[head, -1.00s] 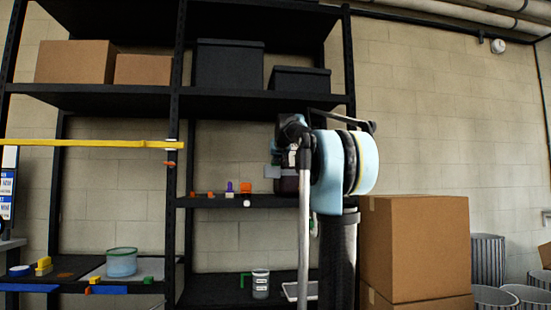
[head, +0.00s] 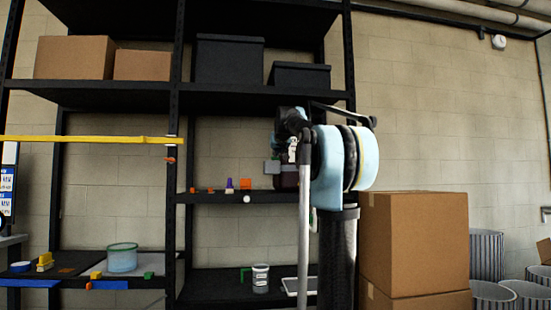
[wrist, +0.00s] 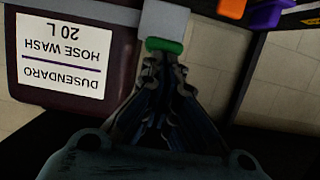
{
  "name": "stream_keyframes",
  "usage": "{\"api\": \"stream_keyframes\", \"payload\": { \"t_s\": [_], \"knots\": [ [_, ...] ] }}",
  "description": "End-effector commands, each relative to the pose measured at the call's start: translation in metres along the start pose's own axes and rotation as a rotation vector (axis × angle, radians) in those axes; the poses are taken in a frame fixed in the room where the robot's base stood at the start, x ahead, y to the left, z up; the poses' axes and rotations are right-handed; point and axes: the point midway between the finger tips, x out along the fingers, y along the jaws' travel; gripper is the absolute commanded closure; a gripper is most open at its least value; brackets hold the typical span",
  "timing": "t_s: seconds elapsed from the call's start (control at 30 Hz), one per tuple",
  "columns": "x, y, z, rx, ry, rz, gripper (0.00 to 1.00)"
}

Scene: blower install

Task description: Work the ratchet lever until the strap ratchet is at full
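A yellow strap (head: 85,139) runs level across the left bay to the shelf post. A small pale fitting, possibly the strap ratchet (head: 172,140), sits at its right end on the post. A small orange piece (head: 170,159), possibly the ratchet lever, is just below. My gripper (wrist: 165,68) has its fingers close together and looks shut. Its tips are just below a green tab (wrist: 165,45) on a grey block (wrist: 164,20); I cannot tell whether they touch. In the head view my arm hides the gripper, which is to the right of the post and strap.
A dark container labelled hose wash (wrist: 62,50) is close on the left of the wrist view. Small orange and purple blocks (head: 230,184) stand on the middle shelf (head: 215,198). Cardboard boxes (head: 414,245) are stacked to the right of my arm.

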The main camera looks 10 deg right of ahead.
Motion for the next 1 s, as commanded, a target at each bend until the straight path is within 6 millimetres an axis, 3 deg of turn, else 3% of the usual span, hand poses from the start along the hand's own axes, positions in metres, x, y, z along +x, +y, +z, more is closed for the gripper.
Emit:
{"api": "stream_keyframes", "payload": {
  "t_s": [0.13, 0.7, 1.0],
  "knots": [
    [-0.014, 0.000, -0.024, 0.000, 0.011, 0.000, 1.00],
    [-0.091, 0.000, 0.003, 0.000, 0.013, 0.000, 1.00],
    [-0.105, 0.000, 0.007, 0.000, 0.013, 0.000, 1.00]
  ]
}}
